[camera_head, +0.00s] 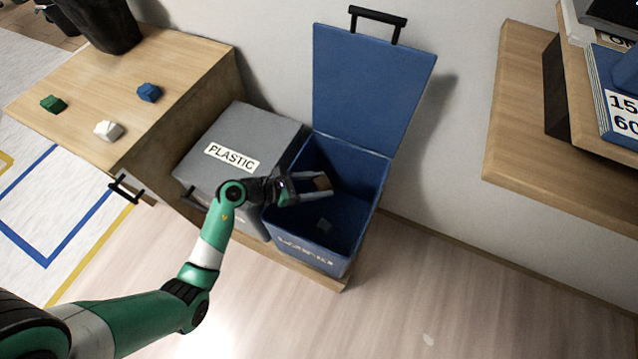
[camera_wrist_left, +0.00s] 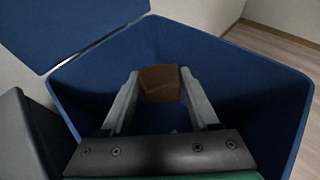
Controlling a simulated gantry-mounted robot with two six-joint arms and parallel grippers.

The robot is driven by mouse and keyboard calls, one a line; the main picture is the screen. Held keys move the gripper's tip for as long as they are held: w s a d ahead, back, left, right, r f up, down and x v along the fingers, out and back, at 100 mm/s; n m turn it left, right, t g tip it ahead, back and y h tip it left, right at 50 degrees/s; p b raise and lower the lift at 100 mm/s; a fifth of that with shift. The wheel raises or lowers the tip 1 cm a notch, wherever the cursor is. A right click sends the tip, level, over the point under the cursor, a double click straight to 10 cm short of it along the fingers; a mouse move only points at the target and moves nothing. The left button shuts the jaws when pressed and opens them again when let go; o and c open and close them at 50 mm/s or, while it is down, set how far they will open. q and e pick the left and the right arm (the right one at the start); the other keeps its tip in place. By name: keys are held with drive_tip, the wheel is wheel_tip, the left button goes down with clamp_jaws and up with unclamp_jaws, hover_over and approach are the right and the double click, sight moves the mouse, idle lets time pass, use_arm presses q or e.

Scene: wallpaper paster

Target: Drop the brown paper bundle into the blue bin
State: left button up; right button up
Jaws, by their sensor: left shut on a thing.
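The blue bin (camera_head: 367,190) stands against the wall with its lid (camera_head: 365,85) raised. My left gripper (camera_head: 318,185) reaches over the bin's opening from the left. It is shut on the brown paper bundle (camera_head: 322,183), which sits between the fingertips. In the left wrist view the bundle (camera_wrist_left: 160,84) shows between the two grey fingers, with the blue bin's walls (camera_wrist_left: 250,85) around it. A small greyish-blue piece (camera_head: 323,224) lies inside the bin. My right gripper is not in view.
A grey bin (camera_head: 215,185) with a closed lid labelled PLASTIC stands directly left of the blue bin. A wooden cabinet (camera_head: 185,60) at the left holds green (camera_head: 53,104), white (camera_head: 108,131) and blue (camera_head: 149,92) pieces. A wooden shelf (camera_head: 520,130) juts out at right.

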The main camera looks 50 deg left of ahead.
use_arm(q)
drive_tip(key=o, duration=1.4)
drive_tip(key=p+v, duration=0.4)
drive_tip(key=v, duration=0.7)
drive_tip(key=shift+s+p, duration=0.3)
drive_tip(key=shift+p, duration=0.1)
drive_tip(key=shift+a+r, duration=0.1)
drive_tip(key=shift+r, duration=0.05)
